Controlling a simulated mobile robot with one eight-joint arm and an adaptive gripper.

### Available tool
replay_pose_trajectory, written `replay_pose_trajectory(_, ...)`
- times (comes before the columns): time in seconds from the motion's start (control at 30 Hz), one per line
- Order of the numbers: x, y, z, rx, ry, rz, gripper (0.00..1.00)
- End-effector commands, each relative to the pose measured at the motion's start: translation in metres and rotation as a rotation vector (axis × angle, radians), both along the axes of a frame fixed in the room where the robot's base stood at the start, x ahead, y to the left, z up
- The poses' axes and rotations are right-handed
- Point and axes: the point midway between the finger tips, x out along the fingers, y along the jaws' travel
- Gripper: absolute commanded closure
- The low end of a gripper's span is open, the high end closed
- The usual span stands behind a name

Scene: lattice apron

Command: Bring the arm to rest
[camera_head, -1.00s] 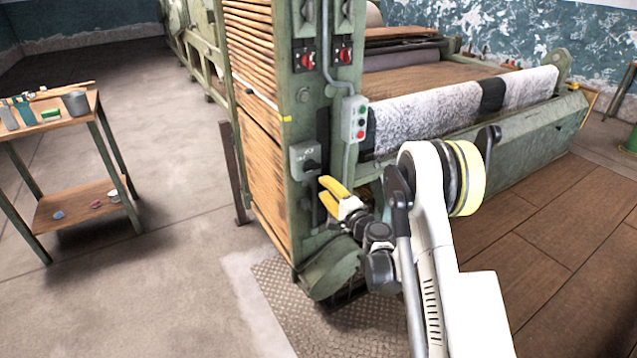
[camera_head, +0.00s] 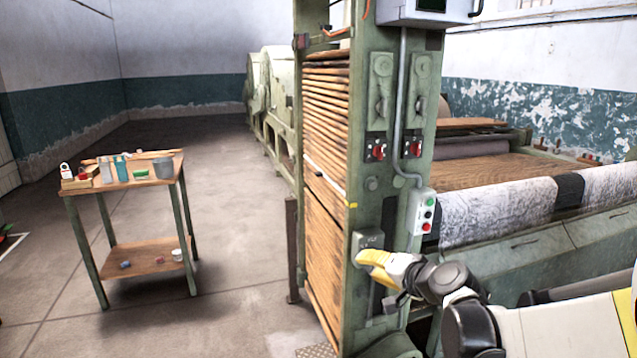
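My gripper (camera_head: 366,264) with yellow fingers is in the lower right of the head view, pointing left. Its fingers overlap the lower part of a grey switch box (camera_head: 369,241) on the green machine post. I cannot tell whether they touch the box. The fingers are seen from the side, so their opening is unclear, and I see nothing held. My arm (camera_head: 570,330) reaches in from the lower right corner, bent at dark joints.
A green machine post (camera_head: 402,160) with a button box (camera_head: 422,211) and red switches stands close by the gripper. A roll of white speckled cloth (camera_head: 500,212) lies to the right. A small table (camera_head: 128,183) with bottles and a pot stands left. The floor between is clear.

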Motion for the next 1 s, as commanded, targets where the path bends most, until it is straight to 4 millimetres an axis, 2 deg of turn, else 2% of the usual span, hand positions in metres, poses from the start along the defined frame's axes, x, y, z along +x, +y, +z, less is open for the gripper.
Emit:
replay_pose_trajectory(0.03,-0.023,0.004,0.008,-0.060,0.019,0.022,0.67)
replay_pose_trajectory(0.23,-0.116,0.001,0.017,-0.326,0.102,0.102,0.67)
replay_pose_trajectory(0.4,-0.199,-0.016,0.009,-0.551,0.179,0.156,0.67)
replay_pose_trajectory(0.5,-0.241,-0.031,0.000,-0.671,0.221,0.177,0.67)
replay_pose_trajectory(0.6,-0.272,-0.044,-0.009,-0.764,0.253,0.191,0.67)
replay_pose_trajectory(0.7,-0.292,-0.054,-0.015,-0.825,0.274,0.198,0.67)
replay_pose_trajectory(0.8,-0.301,-0.060,-0.018,-0.856,0.286,0.201,0.67)
replay_pose_trajectory(1.0,-0.303,-0.061,-0.018,-0.864,0.288,0.201,0.67)
